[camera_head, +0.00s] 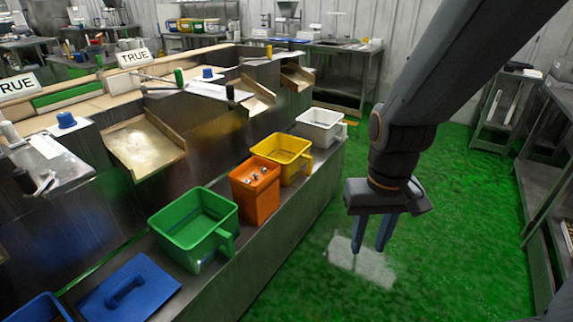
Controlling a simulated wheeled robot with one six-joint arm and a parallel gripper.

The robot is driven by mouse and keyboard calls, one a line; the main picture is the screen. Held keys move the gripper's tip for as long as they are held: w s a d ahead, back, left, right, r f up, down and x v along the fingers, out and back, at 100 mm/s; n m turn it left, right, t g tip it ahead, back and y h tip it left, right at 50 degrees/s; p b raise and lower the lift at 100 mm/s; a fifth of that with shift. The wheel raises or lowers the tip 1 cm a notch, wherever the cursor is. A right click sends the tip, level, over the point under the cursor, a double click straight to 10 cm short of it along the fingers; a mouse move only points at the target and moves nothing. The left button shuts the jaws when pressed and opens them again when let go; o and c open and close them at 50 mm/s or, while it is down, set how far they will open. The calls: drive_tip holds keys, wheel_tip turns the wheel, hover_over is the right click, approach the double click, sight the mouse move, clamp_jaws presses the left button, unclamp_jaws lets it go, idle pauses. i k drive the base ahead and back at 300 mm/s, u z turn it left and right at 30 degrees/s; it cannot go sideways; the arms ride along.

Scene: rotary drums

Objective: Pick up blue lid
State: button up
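The blue lid (150,279) lies flat on the metal ledge at the lower left, with its raised blue handle facing up. Part of a blue container (40,309) shows beside it at the bottom left corner, cut off by the frame. My gripper (369,247) hangs at the right of the view, fingers pointing down over the green floor. Its two fingers are apart with nothing between them. It is well to the right of the lid and not touching anything.
A green bin (190,245), an orange bin (256,202), a yellow bin (290,172) and a white bin (328,140) stand in a row along the ledge beyond the lid. Metal chutes (122,152) jut above them. Green floor (460,240) is open around my arm; metal tables (545,165) stand right.

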sight(134, 292)
drive_tip(key=u, duration=1.75)
